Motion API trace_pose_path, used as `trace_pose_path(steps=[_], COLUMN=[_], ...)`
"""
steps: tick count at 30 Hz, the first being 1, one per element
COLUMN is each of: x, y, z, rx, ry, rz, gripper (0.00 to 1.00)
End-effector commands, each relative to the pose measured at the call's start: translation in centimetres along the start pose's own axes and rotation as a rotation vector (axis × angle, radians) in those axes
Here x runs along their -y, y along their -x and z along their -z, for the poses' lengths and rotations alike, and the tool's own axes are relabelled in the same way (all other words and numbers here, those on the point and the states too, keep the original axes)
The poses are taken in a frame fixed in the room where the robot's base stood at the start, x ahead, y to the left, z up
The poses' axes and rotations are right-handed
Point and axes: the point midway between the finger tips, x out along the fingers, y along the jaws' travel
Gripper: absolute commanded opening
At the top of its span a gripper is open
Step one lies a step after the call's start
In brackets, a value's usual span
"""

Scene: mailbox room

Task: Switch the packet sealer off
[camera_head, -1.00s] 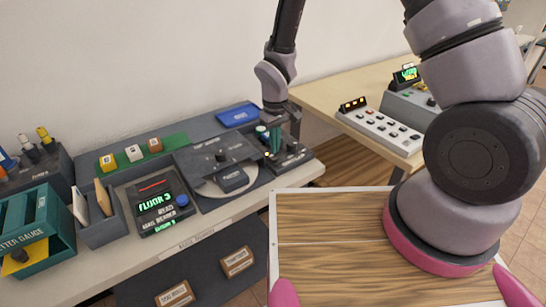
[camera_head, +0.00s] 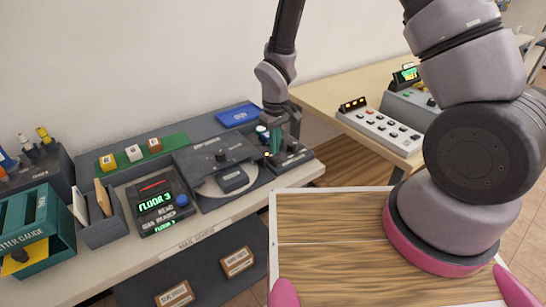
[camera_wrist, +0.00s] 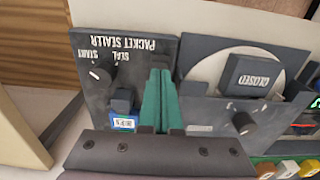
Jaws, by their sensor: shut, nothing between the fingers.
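The packet sealer (camera_wrist: 135,58) is a dark panel in the wrist view, its lettering upside down there. It has a small dark knob (camera_wrist: 100,73) with a light pointer line, near the words START and SEAL. A dark block with a blue, white-labelled front (camera_wrist: 123,121) stands on the panel beside my fingers. My gripper (camera_wrist: 160,78) has its teal fingers shut together and empty, over the panel to the right of the knob. In the head view the sealer (camera_head: 294,157) is at the bench's right end, partly hidden by my gripper (camera_head: 274,152). I cannot tell whether the fingertips touch it.
Left of the sealer is a dark unit with a round plate and a CLOSED block (camera_wrist: 252,76); it has its own knob (camera_wrist: 243,123). Further left are a FLOOR 3 display box (camera_head: 157,204) and a teal letter gauge (camera_head: 35,230). A grey button console (camera_head: 382,125) stands on another table.

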Motion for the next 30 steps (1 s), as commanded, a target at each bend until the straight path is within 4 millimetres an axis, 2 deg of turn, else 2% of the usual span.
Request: trace_pose_path(steps=[30], x=[0.0], y=[-1.6], z=[0.0], rx=[0.0], ry=[0.0], rz=[0.0], gripper=[0.0])
